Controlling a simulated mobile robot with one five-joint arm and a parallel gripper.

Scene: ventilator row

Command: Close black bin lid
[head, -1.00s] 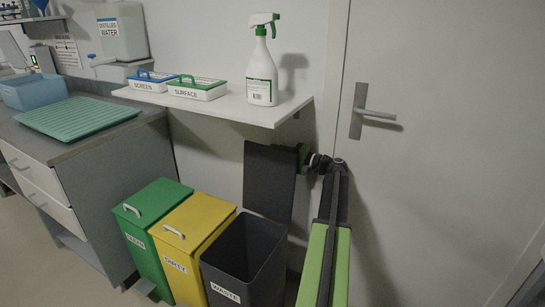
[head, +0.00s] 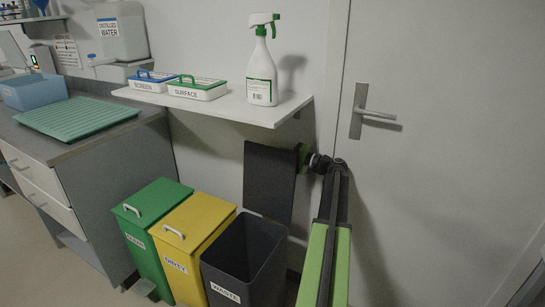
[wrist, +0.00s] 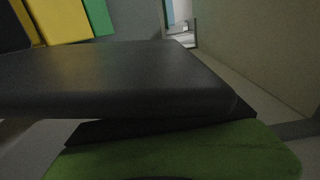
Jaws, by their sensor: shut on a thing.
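The black bin (head: 252,270) with the "WASTE" label stands open at the right end of the bin row. Its lid (head: 268,182) is raised nearly upright behind the opening, below the shelf. My gripper (head: 301,158) is at the upper right edge of the lid and is shut on it. In the wrist view the lid (wrist: 110,78) is a wide dark slab, with a green finger of my gripper (wrist: 175,150) against it. The other finger is hidden.
The yellow bin (head: 196,235) and green bin (head: 160,215) stand closed to the left. A white shelf (head: 225,108) above holds a spray bottle (head: 262,75) and two boxes. A door (head: 440,180) with a handle (head: 372,112) is close on the right.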

